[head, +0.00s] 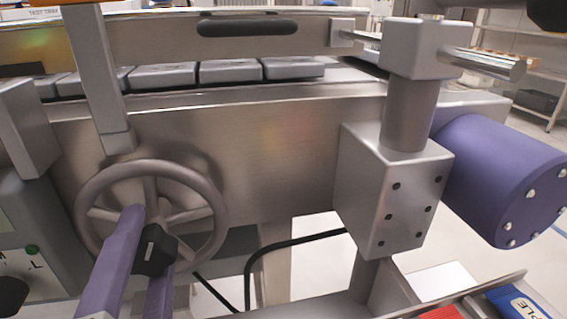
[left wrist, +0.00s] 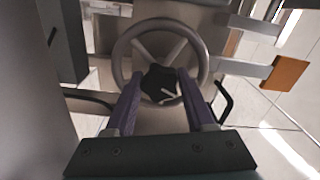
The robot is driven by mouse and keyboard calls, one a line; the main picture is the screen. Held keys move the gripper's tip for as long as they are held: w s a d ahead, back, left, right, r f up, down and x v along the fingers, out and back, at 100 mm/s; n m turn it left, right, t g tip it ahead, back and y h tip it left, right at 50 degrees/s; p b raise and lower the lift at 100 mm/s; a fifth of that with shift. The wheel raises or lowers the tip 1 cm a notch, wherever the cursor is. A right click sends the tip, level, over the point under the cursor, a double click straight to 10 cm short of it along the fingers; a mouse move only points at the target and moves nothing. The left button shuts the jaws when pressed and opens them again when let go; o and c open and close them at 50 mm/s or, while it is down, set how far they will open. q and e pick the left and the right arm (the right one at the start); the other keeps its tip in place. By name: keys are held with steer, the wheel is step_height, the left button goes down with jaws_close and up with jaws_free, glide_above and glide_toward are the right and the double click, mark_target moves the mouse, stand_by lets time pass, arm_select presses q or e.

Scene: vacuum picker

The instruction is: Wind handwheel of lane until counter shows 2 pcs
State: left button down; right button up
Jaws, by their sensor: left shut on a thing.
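The grey handwheel (head: 219,220) stands upright on the side of the conveyor lane at the left in the head view. Its rim and spokes also show in the left wrist view (left wrist: 205,50). A black lobed knob (head: 155,252) with a white mark sits at the wheel, low and near its middle in the head view. My left gripper (head: 146,250) is shut on this knob, with a purple finger on either side. The knob lies between the fingertips in the left wrist view (left wrist: 160,84). I cannot see a readable counter. My right gripper is not in view.
Several grey packs (head: 230,70) lie in a row on the conveyor behind the steel side wall (head: 285,140). A grey post with a block (head: 390,190) and a purple motor (head: 500,180) stand at the right.

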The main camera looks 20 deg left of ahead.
arm_select(q)
steer(key=shift+m+p, duration=0.95)
steer(key=shift+m, duration=0.75)
steer(key=shift+c, duration=1.3)
jaws_free()
steer(key=v, duration=1)
steer(key=shift+d, duration=0.1)
